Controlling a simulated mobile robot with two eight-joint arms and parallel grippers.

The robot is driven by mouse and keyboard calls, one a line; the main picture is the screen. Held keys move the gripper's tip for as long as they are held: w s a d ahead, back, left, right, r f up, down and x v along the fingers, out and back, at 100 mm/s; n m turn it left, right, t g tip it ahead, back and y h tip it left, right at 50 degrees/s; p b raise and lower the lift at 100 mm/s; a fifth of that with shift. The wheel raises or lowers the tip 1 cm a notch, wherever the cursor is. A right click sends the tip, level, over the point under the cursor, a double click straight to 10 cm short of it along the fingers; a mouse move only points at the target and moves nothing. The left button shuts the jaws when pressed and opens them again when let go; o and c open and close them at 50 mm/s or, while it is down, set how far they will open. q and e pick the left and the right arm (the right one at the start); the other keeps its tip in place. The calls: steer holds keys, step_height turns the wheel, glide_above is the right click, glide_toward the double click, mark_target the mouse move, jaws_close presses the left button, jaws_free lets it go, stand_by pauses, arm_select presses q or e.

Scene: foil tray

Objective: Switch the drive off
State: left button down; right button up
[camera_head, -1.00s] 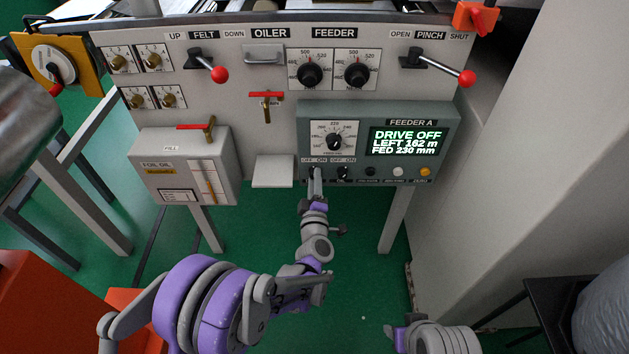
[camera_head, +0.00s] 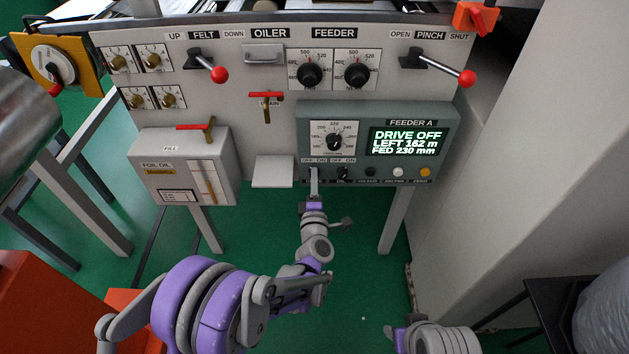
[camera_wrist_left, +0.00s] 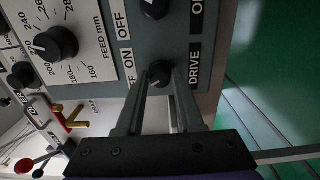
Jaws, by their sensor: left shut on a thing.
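The grey feeder box (camera_head: 308,118) labelled FEEDER A carries a screen (camera_head: 404,142) reading DRIVE OFF, LEFT 162 m, FED 230 mm. Below its dial is a row of controls. The small black drive switch knob (camera_wrist_left: 159,70), marked OFF and ON with DRIVE beside it, shows in the left wrist view. My left gripper (camera_head: 314,172) reaches up to this leftmost knob and is shut on it; the fingers cover part of it. The fingers also show in the left wrist view (camera_wrist_left: 160,82), one on each side of the knob.
A second OFF/ON knob (camera_head: 342,173) sits close to the right of the gripped one. The feed dial (camera_head: 334,141) is just above. A white button (camera_head: 398,172) and an orange button (camera_head: 425,172) are farther right. The foil oil box (camera_head: 150,148) stands left.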

arm_select(q)
steer(key=c, duration=0.5)
jaws_free()
steer(key=shift+c, duration=0.2)
steer(key=s+p, duration=0.1)
steer(key=s, duration=0.9)
steer(key=shift+s, duration=0.4)
